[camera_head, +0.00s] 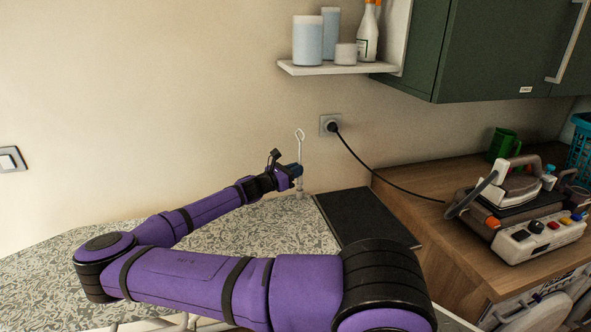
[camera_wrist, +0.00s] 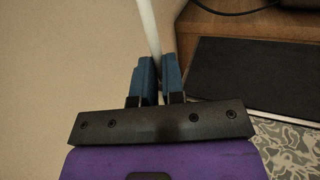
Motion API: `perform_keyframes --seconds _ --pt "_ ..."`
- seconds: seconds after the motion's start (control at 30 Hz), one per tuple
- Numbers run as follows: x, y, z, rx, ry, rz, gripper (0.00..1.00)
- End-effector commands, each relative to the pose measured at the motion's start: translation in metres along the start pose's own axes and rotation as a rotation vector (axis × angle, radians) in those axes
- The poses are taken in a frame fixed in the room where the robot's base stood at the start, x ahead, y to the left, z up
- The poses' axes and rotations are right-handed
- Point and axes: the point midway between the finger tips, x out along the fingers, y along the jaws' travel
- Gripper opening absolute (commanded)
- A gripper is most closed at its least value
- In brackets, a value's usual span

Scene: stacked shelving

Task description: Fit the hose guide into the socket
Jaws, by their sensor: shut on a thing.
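The hose guide (camera_head: 300,150) is a thin white rod with a loop at its top. It stands about upright near the wall, at the far end of the patterned ironing surface. My gripper (camera_head: 297,171) is shut on the lower part of the rod. In the wrist view the blue fingers of my gripper (camera_wrist: 158,75) close around the white hose guide (camera_wrist: 149,28). A small pale fitting, perhaps the socket (camera_head: 300,194), shows just below the gripper. I cannot tell whether the rod's lower end is in it or above it.
A dark flat rest (camera_head: 365,217) lies right of the gripper, beside a wooden counter (camera_head: 430,215). A steam iron (camera_head: 515,205) stands on the counter. A black cord (camera_head: 385,182) runs from the wall outlet. A shelf (camera_head: 335,69) with bottles hangs above.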

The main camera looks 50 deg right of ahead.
Motion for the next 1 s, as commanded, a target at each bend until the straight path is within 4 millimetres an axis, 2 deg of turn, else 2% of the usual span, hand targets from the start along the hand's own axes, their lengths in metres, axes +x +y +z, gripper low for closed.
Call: perform_keyframes --seconds 1.0 --pt "-0.001 0.0 -0.022 0.0 0.0 -0.001 0.0"
